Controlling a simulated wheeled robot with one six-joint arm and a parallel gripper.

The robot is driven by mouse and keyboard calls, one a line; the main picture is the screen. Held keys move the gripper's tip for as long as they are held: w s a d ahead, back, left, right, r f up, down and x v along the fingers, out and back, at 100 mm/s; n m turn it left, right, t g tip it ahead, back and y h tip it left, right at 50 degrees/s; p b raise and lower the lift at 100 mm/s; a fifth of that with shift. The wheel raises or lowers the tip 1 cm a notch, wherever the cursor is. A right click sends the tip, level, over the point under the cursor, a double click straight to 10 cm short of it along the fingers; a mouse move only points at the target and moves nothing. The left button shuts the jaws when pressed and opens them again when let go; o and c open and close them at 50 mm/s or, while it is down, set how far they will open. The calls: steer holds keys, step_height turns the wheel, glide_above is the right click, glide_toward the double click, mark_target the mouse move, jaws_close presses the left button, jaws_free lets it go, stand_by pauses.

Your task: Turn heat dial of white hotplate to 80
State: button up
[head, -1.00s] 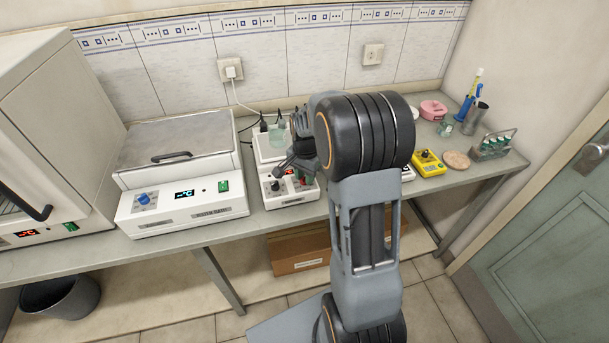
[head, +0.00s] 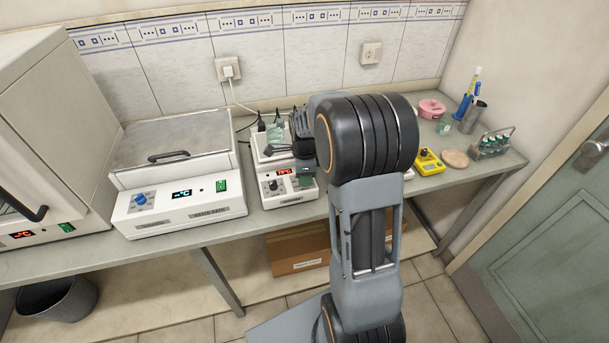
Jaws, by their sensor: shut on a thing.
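The white hotplate (head: 294,198) stands on the bench, left of my arm. Its dark heat dial (head: 273,186) is on the left of the front panel and clear of my gripper. A lit red display (head: 284,172) is beside it, too small to read for sure. A greenish glass beaker (head: 275,131) is over the hotplate's top, partly hidden. My gripper (head: 279,144) is at the beaker, above and behind the dial, and appears shut on it. The fingertips are small and dark, and my arm hides part of the hotplate's right side.
A larger white water bath (head: 182,200) with its own blue dial stands close on the left. A yellow device (head: 428,162), a cork mat (head: 454,159) and a tube rack (head: 492,145) stand to the right. A plugged cable (head: 233,90) runs down behind the hotplate.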

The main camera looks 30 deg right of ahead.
steer(key=shift+s+a+m, duration=0.1)
steer(key=shift+m, duration=2)
steer(key=o, duration=0.8)
step_height(320, 180, up, 14)
steer(key=shift+f, duration=0.1)
